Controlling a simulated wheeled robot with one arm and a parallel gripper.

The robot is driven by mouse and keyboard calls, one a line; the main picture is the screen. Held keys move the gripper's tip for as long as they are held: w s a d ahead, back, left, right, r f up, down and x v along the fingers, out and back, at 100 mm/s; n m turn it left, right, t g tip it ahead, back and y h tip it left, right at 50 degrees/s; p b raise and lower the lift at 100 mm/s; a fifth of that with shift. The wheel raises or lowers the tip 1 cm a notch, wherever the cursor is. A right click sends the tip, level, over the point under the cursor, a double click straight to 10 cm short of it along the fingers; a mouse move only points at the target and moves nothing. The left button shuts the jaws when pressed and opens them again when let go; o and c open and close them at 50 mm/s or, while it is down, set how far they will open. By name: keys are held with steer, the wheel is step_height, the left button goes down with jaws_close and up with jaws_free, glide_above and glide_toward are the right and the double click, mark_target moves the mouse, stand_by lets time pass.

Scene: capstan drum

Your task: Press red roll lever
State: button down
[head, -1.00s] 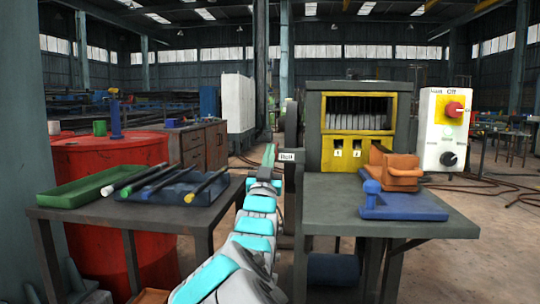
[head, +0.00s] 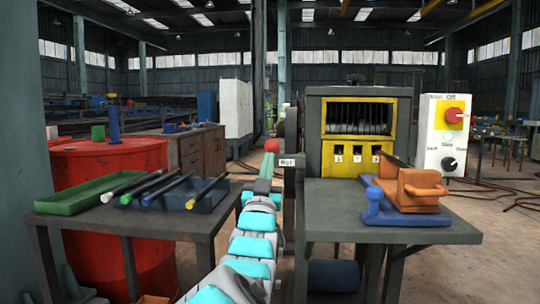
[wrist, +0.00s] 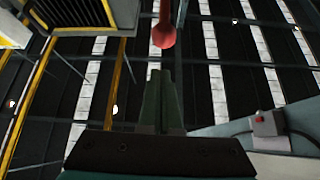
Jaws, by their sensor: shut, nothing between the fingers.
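The red ball-shaped knob of the roll lever (head: 271,146) shows in the head view left of the machine's front, just above my gripper (head: 269,160). In the wrist view the red knob (wrist: 164,36) is on a red rod that runs up out of the picture. My gripper's green fingers (wrist: 162,72) are together and point at the knob, with nothing held. A small gap shows between fingertips and knob in the wrist view. Whether they are at the same depth is unclear. The lever's base is hidden.
The dark machine (head: 359,94) with its yellow front stands right of my arm. The right table (head: 330,215) bears an orange block (head: 420,188) and a blue piece (head: 400,217). The left table (head: 110,228) bears a green tray (head: 75,200) and several rods.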

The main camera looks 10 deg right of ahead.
steer(key=shift+v, duration=1.75)
steer(key=shift+s+r, duration=0.1)
steer(key=shift+r, duration=0.05)
step_height(320, 180, down, 6)
steer(key=w+d+g+y, duration=0.2)
steer(key=w+g, duration=0.1)
steer(key=g, duration=0.1)
steer(key=s+f+n+g+y+p, duration=0.1)
steer(key=s+f+g+y+p, duration=0.1)
steer(key=s+f+g, duration=0.45)
steer(key=s+f+n+g+y+p, duration=0.1)
steer(key=s+f+n+g+y, duration=0.15)
steer(key=f, duration=0.75)
steer(key=s+f+g, duration=0.3)
steer(key=s+g, duration=0.1)
steer(key=s, duration=0.8)
steer(key=s+f+n+g+y+p, duration=0.1)
steer(key=s+f+g, duration=0.2)
steer(key=s, duration=0.9)
steer(key=s+f+g+p, duration=0.1)
steer(key=s+f+g, duration=0.2)
steer(key=s, duration=0.9)
steer(key=g, duration=0.2)
steer(key=shift+s+d+g+y, duration=0.15)
steer(key=shift+d+g+y, duration=0.15)
steer(key=shift+d+y, duration=0.05)
steer(key=shift+d+f, duration=0.1)
